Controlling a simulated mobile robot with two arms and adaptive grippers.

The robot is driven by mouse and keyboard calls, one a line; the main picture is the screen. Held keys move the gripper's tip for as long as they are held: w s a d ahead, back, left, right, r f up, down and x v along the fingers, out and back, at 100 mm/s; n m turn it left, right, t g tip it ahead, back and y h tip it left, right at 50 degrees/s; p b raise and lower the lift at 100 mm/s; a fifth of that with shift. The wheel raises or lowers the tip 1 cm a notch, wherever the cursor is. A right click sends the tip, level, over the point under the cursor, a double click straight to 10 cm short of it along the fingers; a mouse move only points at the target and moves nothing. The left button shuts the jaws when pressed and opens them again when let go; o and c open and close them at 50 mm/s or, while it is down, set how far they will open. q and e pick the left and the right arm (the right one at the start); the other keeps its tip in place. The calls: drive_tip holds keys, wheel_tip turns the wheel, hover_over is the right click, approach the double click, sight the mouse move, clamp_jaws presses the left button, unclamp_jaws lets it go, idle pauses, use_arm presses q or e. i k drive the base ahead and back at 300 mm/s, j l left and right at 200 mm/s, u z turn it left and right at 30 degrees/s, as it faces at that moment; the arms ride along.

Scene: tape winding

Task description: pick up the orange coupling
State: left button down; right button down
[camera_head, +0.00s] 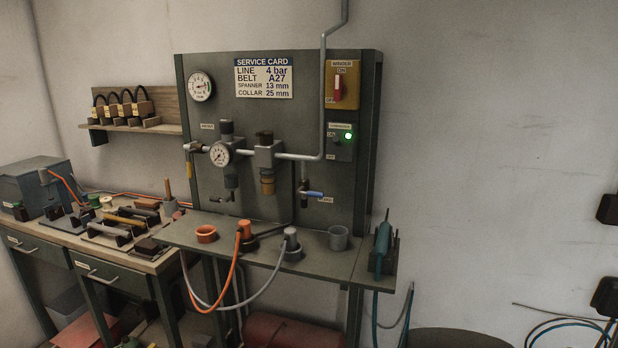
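The orange coupling (244,229) stands upright at the front of the grey shelf, its lower end in a dark holder (249,244). An orange hose (232,272) runs from it and hangs over the shelf's front edge. A grey coupling (291,238) stands in a similar dark holder to its right, with a grey hose (262,289). Neither of my grippers is in view, and nothing touches the orange coupling.
A teal tool (382,240) sits at the shelf's right end. Behind rises the panel with gauges, pipes and a valve (312,193). A tool-covered bench (158,264) adjoins left.

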sight(245, 225)
drive_tip(key=j+z, duration=0.15)
drive_tip(key=z, duration=0.35)
drive_tip(key=i+j+z, duration=0.1)
drive_tip(key=j+z, duration=0.25)
drive_tip(key=j, duration=0.6)
drive_tip(key=j+z, duration=0.35)
drive_tip(key=j, duration=0.6)
